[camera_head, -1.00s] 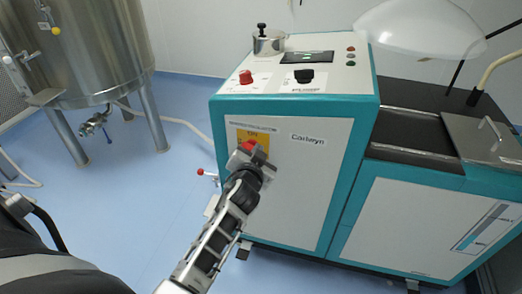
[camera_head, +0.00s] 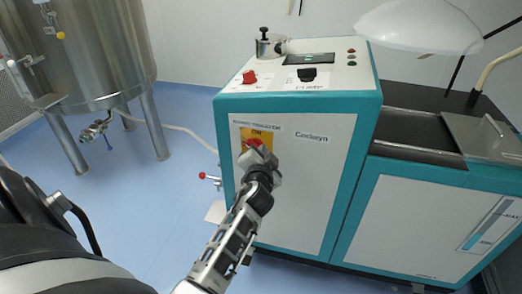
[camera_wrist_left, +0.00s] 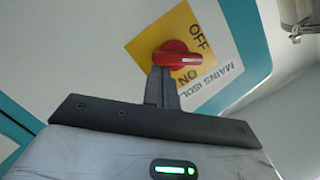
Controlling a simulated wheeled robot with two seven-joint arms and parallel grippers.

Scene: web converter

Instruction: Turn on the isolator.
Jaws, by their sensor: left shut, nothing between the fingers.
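The isolator is a red rotary handle (camera_wrist_left: 177,55) on a yellow plate (camera_wrist_left: 150,42) on the front of the white and teal machine. In the left wrist view its bar points right, between the printed words OFF and ON. A bit of the red handle (camera_head: 255,142) shows in the head view behind my gripper. My left gripper (camera_wrist_left: 162,72) is shut and empty, its fingertips right at the handle's lower left edge; I cannot tell whether they touch. The left gripper also shows in the head view (camera_head: 258,150), partly covering the yellow plate (camera_head: 262,133). My right gripper is out of view.
The machine top carries a red button (camera_head: 249,77), a black switch (camera_head: 307,73) and a small display (camera_head: 309,58). A red-tipped lever (camera_head: 203,176) sticks out at the machine's left. A steel tank (camera_head: 85,60) stands at left. Blue floor lies between.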

